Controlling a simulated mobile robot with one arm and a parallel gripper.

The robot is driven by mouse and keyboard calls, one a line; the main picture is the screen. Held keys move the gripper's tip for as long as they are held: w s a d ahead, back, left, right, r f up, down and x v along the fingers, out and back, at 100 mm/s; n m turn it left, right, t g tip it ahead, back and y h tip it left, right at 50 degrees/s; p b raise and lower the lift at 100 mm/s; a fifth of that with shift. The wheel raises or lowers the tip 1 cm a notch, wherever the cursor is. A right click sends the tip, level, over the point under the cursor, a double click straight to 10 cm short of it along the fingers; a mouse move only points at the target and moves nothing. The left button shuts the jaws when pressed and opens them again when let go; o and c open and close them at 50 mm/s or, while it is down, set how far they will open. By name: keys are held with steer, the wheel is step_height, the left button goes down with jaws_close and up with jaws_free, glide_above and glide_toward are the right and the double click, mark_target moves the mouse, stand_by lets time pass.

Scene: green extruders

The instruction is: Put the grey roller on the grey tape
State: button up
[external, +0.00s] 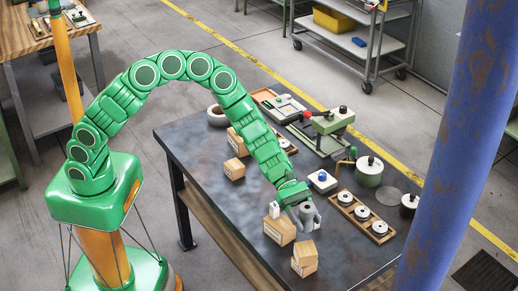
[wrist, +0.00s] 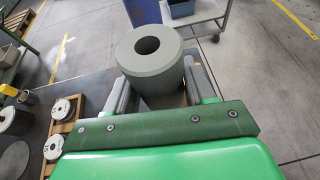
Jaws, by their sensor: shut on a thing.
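The grey roller (wrist: 152,62) is a thick upright cylinder with a round hole in its top. My gripper (wrist: 155,88) is shut on it, with one grey finger on each side. In the external view the gripper (external: 308,214) and roller (external: 307,209) are over the front part of the dark table, beside cardboard boxes. I cannot tell whether the roller touches the table. The wrist view does not show this ring.
Cardboard boxes (external: 279,231) stand just left of and in front of my gripper, one with a small white item on it. A wooden tray of white spools (external: 362,215) is to the right. A green press (external: 330,124) stands behind. My arm arches over the table.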

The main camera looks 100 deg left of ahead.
steer(key=s+a+n+t+y, duration=0.15)
steer(key=s+a, duration=0.25)
steer(key=a, duration=1)
steer(key=s+a+n+t+y, duration=0.15)
steer(key=s+a, duration=0.25)
steer(key=a, duration=1)
steer(key=s+a+n+t+y, duration=0.1)
steer(key=s+a+n+y, duration=0.2)
steer(key=a, duration=1.1)
steer(key=n+y, duration=0.6)
glide_above(219, 110)
steer(key=shift+t, duration=0.4)
steer(key=shift+w+f, duration=0.15)
steer(key=shift+f, duration=3.85)
steer(key=shift+f, duration=0.1)
steer(key=o, duration=1.2)
steer(key=shift+c, duration=0.2)
